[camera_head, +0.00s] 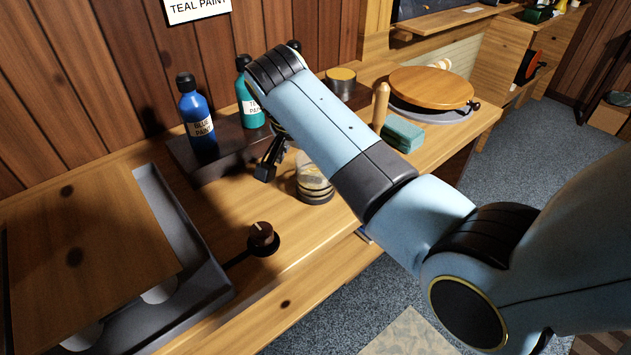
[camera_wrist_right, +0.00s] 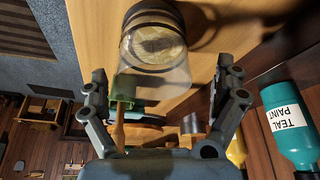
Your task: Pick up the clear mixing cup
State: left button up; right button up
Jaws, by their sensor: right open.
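The clear mixing cup (camera_head: 315,184) stands on the wooden bench in the head view, partly hidden behind my right arm. In the right wrist view the cup (camera_wrist_right: 155,47) is at the top centre, see-through with dark bands. My right gripper (camera_head: 270,163) is just left of the cup in the head view, with most of its body hidden by the arm. In the right wrist view the gripper (camera_wrist_right: 160,88) is open, its fingers spread on either side below the cup. I see nothing held between them. My left gripper is not in view.
A blue paint bottle (camera_head: 196,118) and a teal paint bottle (camera_head: 247,97) stand on a dark block behind the gripper. A knob (camera_head: 262,236) is at the bench front. A green sponge (camera_head: 403,133) and round wooden board (camera_head: 431,87) lie to the right.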

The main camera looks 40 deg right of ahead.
jog(key=x, duration=0.2)
jog(key=d+x, duration=0.1)
jog(key=x, duration=0.1)
jog(key=shift+s+d+f+p, duration=0.1)
jog(key=shift+s+f+p, duration=0.05)
jog(key=shift+p, duration=0.2)
jog(key=shift+f, duration=0.25)
jog(key=c, duration=1.2)
